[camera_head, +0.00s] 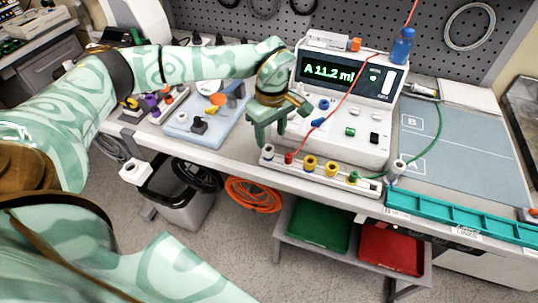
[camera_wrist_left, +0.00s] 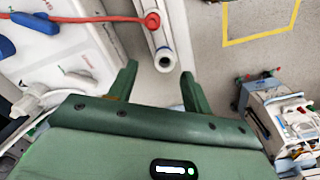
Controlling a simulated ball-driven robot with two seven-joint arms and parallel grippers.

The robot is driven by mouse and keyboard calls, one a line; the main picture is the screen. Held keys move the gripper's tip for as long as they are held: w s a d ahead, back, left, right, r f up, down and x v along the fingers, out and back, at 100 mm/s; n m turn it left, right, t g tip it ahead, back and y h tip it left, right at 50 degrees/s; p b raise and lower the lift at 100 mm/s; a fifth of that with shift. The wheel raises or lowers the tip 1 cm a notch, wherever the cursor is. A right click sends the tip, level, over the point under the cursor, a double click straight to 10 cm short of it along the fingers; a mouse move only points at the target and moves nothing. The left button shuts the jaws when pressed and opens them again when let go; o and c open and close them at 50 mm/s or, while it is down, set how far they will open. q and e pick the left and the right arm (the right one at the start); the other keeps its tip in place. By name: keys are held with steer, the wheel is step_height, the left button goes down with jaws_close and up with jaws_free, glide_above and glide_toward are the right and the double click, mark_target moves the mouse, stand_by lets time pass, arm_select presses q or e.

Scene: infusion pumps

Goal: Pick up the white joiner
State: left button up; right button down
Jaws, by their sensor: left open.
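The white joiner (camera_head: 268,151) sits at the left end of a pale rail (camera_head: 320,174) along the bench's front edge, beside a red joiner (camera_head: 289,157). My left gripper (camera_head: 270,137) is open and empty, with its fingers pointing down just above the white joiner. In the left wrist view the white joiner (camera_wrist_left: 165,58) shows its round, dark-centred end between and slightly beyond the two open fingertips (camera_wrist_left: 160,73). The red joiner (camera_wrist_left: 152,20), with a red tube, lies beyond it. I see no contact. My right gripper is not in view.
The infusion pump (camera_head: 345,85) stands right behind the rail. Yellow joiners (camera_head: 309,163) and a green joiner (camera_head: 353,177) with a green tube are farther right. A pale blue tray (camera_head: 215,110) lies left. A teal trough (camera_head: 455,217) runs along the right front edge.

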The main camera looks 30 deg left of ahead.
mark_target(269, 149)
arm_select(q)
steer(key=f, duration=0.4)
steer(key=f+b, duration=0.1)
steer(key=f, duration=0.1)
steer(key=shift+s+a, duration=0.15)
steer(key=shift+s, duration=0.25)
steer(key=shift+r, duration=0.1)
steer(key=c, duration=1)
